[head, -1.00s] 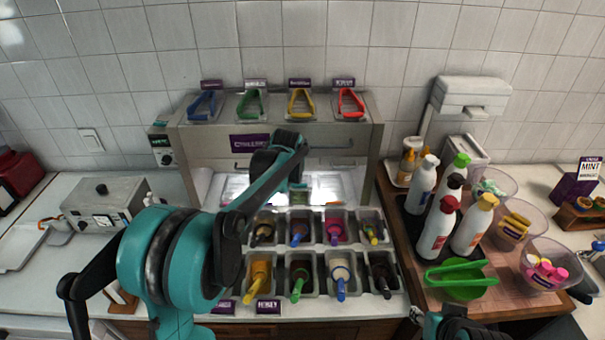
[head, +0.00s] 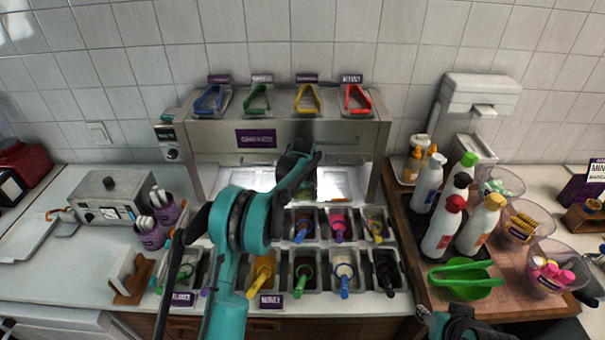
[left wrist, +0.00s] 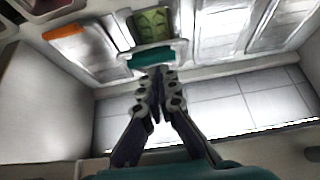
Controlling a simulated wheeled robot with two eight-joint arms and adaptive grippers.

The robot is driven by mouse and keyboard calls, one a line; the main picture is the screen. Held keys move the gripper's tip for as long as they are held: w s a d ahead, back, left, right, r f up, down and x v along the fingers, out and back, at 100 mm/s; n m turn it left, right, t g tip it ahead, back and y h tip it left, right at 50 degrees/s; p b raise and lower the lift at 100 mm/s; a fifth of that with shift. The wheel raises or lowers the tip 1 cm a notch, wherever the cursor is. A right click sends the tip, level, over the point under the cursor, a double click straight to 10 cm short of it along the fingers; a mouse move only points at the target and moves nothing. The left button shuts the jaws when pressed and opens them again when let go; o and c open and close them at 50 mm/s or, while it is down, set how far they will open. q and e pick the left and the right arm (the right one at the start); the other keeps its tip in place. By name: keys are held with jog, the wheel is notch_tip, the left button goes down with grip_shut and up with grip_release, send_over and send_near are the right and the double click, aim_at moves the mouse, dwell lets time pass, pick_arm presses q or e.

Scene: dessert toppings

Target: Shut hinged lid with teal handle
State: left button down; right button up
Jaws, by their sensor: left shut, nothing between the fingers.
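The teal handle (left wrist: 155,57) shows in the left wrist view, on the near edge of a compartment with green contents (left wrist: 153,25). I cannot tell the lid's angle. My left gripper (left wrist: 157,80) is shut and empty. Its fingertips appear just below the handle in the picture; I cannot tell if they touch. In the head view my left forearm reaches into the lit opening of the steel cabinet (head: 345,140), and my wrist hides the handle and fingertips. Part of my right arm shows at the bottom right, without clear fingers.
Topping bins with coloured utensils (head: 345,270) stand in front of the cabinet. Colored tongs (head: 357,98) lie on its top. An orange handle (left wrist: 63,30) is left of the teal one in the wrist view. Bottles (head: 443,222) and a green bowl (head: 465,288) stand on the right.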

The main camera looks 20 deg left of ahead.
pick_arm(q)
jog(key=shift+w+f, duration=0.15)
jog(key=shift+f, duration=0.15)
jog(key=s+f+t+b, duration=0.1)
jog(key=f+b, duration=0.1)
jog(key=b, duration=0.1)
jog(key=s+f+t+b, duration=0.1)
jog(key=f+b, duration=0.2)
jog(key=s+d+f+t+y+b, duration=0.1)
jog(key=f+b, duration=0.2)
jog(key=shift+s+f+t, duration=0.1)
jog(key=shift+s+t, duration=0.3)
jog(key=shift+s+f+b, duration=0.1)
jog(key=shift+f+b, duration=0.25)
jog(key=shift+f, duration=0.05)
jog(key=shift+r, duration=0.1)
